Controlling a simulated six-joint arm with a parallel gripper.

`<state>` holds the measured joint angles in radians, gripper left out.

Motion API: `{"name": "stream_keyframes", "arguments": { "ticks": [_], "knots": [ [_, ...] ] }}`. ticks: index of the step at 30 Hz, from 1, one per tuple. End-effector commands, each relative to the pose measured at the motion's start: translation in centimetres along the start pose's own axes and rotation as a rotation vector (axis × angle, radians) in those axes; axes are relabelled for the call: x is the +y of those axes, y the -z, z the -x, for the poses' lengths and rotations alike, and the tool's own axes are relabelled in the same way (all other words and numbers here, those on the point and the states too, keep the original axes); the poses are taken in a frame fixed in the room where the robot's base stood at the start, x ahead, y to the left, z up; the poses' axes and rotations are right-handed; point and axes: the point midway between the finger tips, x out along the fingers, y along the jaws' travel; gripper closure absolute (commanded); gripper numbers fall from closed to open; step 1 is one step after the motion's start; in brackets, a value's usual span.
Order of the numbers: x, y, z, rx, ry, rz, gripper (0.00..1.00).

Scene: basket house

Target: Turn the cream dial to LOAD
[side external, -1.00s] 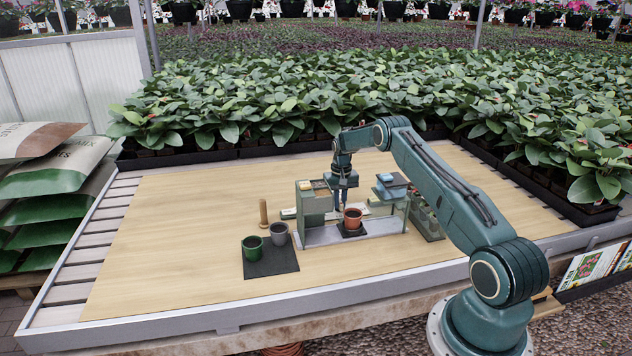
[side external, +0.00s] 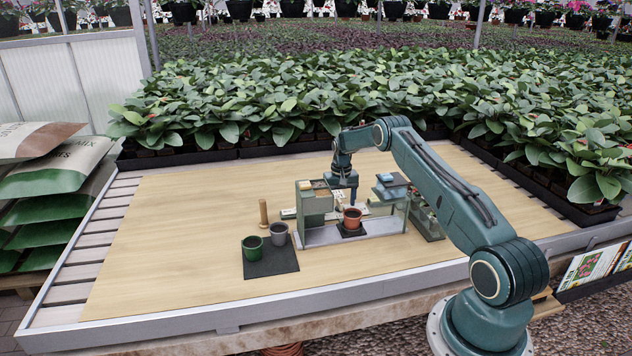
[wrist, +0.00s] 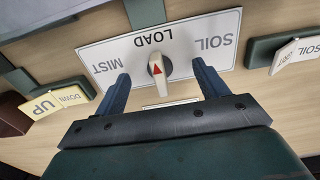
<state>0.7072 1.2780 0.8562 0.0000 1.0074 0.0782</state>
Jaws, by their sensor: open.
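The cream dial (wrist: 155,78) sits on a white label plate (wrist: 100,55) marked MIST, LOAD and SOIL, which reads upside down in the wrist view. The dial's red arrow points up in the picture, toward the word LOAD. My gripper (wrist: 160,68) is open, with one blue finger on each side of the dial and a visible gap to it on both sides. In the side view my gripper (side external: 353,196) hangs behind the green bench device (side external: 316,203). The dial itself cannot be made out there.
A yellow UP/DOWN tab (wrist: 52,102) and a second SOIL tag (wrist: 297,55) flank the plate. A terracotta pot (side external: 352,218) stands at the device's front. Green (side external: 252,248) and grey (side external: 279,234) pots stand on a dark mat (side external: 270,265). The board's left side is mostly clear.

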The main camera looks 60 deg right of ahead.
Motion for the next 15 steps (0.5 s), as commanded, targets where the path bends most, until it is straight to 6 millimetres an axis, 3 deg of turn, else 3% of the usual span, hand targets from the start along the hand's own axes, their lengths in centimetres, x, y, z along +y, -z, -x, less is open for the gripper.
{"name": "stream_keyframes", "arguments": {
  "ticks": [15],
  "knots": [
    [0.0,0.0,2.6,0.001,0.0,0.0,0.27]
  ]
}}
